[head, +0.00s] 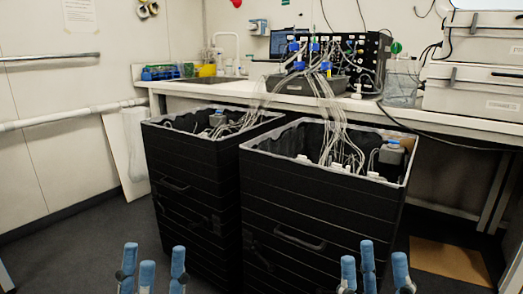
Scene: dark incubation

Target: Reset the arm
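My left gripper (152,262) shows at the bottom edge, left of centre, with blue fingers pointing up. Its fingers are spread apart with nothing between them. My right gripper (373,262) shows at the bottom edge, right of centre, in front of the right black bin. Its blue fingers are also spread and empty. Both grippers appear clear of the bins, and the rest of both arms is out of view below.
Two tall black bins (186,200) (310,240) stand close together ahead, with tubing running up to equipment on the white bench (235,92). White cases (475,95) sit on the bench at right. A brown mat (448,261) lies right. Floor at left is clear.

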